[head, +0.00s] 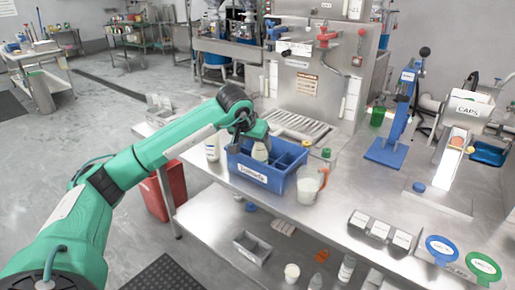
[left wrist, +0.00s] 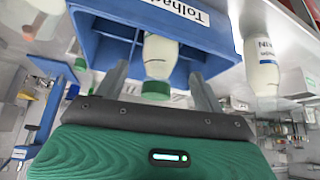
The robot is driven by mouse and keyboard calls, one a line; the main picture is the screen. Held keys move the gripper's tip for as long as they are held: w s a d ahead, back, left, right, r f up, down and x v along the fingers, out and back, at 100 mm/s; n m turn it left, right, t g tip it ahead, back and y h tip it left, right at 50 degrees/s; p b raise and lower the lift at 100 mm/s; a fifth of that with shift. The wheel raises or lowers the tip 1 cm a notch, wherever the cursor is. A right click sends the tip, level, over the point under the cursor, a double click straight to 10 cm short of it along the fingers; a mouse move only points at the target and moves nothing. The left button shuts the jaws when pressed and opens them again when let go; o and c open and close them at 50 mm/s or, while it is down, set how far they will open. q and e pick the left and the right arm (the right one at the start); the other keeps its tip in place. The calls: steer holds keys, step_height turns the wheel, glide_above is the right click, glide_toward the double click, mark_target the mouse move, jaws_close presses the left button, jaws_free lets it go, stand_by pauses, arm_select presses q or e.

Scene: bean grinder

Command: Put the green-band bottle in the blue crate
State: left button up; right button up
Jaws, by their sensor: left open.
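The blue crate (head: 279,185) stands on the steel table, with a white front label and inner dividers. A pale bottle (head: 261,153) stands in one of its compartments; in the left wrist view this bottle (left wrist: 160,55) shows a green end. I take it for the green-band bottle. My left gripper (head: 257,137) is over the crate, pointing down. In the left wrist view its fingers (left wrist: 160,86) are spread on either side of the bottle's green end, with gaps visible. The bottle's lower part is hidden by the crate. My right gripper is not in view.
Another white bottle (head: 212,148) stands outside the crate, on its left. A pitcher of white liquid (head: 309,187) stands close to the crate's right. A blue lever press (head: 388,150) is farther right. The table's front middle holds several small label blocks (head: 380,229).

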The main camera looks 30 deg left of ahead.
arm_select(q)
steer(key=v, duration=0.7)
steer(key=shift+r, duration=0.2)
steer(key=shift+s, duration=0.1)
